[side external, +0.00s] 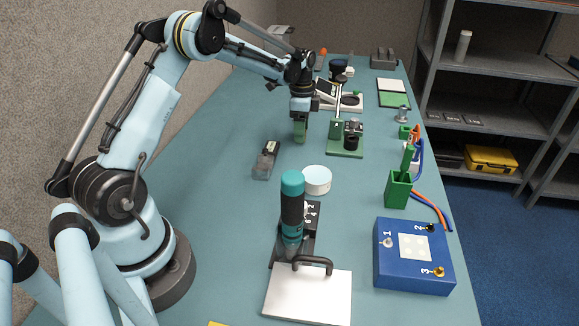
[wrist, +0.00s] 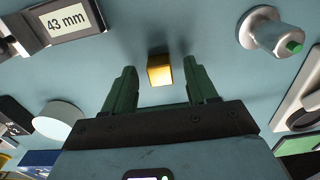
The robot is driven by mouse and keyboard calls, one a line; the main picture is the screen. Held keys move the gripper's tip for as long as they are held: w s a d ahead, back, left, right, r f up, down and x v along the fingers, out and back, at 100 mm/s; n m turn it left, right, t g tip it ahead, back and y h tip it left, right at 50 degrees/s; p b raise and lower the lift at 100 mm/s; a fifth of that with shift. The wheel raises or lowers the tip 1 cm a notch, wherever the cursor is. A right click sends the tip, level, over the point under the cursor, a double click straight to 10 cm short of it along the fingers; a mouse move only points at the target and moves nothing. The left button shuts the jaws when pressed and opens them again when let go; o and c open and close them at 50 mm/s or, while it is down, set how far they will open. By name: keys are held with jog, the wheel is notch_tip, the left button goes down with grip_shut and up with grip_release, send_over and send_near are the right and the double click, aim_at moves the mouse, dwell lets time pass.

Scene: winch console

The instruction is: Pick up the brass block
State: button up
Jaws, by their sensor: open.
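The brass block (wrist: 160,70) shows in the wrist view as a small gold block on the teal table, between and just beyond the fingertips of my gripper (wrist: 160,68). The green fingers are apart, one on each side of the block, with a visible gap on both sides. They do not appear to touch it. In the side view my gripper (side external: 300,136) points down over the middle of the table, left of a green-based stand. The brass block cannot be made out in that view; the fingers may hide it.
A device reading 43 mm (wrist: 68,20) and a white round piece (wrist: 58,121) lie left in the wrist view; a metal spool (wrist: 270,33) stands right. The green-based stand (side external: 346,145), teal-handled tool (side external: 292,200) and blue box (side external: 412,265) stand on the table (side external: 215,200).

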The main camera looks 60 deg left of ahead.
jog(key=shift+c, duration=0.3)
grip_shut()
jog(key=shift+r, duration=0.1)
